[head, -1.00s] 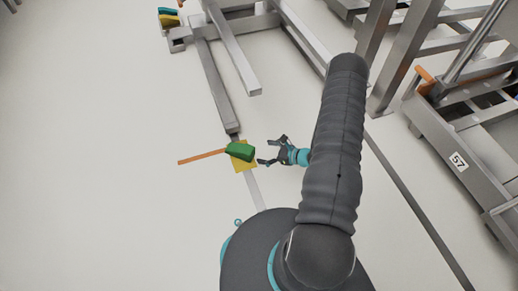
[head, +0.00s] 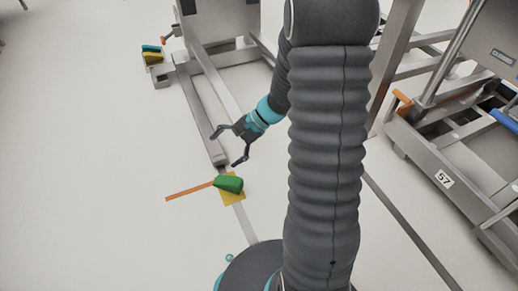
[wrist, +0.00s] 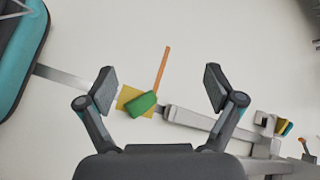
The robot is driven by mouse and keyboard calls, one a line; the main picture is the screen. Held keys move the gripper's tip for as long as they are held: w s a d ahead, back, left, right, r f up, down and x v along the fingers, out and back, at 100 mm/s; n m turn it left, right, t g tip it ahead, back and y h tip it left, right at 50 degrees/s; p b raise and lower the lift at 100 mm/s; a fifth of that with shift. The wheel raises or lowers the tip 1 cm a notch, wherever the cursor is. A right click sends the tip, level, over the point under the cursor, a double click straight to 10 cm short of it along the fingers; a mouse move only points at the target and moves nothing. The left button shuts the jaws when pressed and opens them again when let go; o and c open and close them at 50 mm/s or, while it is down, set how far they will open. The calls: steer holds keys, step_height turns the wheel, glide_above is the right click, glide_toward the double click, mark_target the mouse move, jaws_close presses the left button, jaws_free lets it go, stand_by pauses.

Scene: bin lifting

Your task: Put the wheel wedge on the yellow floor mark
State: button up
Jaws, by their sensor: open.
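The green wheel wedge (head: 229,184) with its long orange handle (head: 190,191) lies on the yellow floor mark (head: 235,199), covering part of it. The handle reaches left past the mark onto the bare floor. My gripper (head: 226,147) is open and empty, above and beyond the wedge in the head view, apart from it. In the wrist view the green wedge (wrist: 141,104) and the yellow mark (wrist: 128,94) show between and beyond the open fingers (wrist: 158,88).
A grey metal frame (head: 208,130) ends close to the mark. More wedges, teal and yellow (head: 152,55), sit on a holder at the far left of the frame. The floor at left is clear.

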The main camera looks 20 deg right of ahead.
steer(key=s+d+r+n+t+h, duration=0.2)
steer(key=s+r+n+h, duration=0.7)
steer(key=s+r, duration=1)
steer(key=n+t, duration=0.2)
steer(key=shift+n+h, duration=0.3)
steer(key=shift+h, duration=0.1)
steer(key=shift+s, duration=0.1)
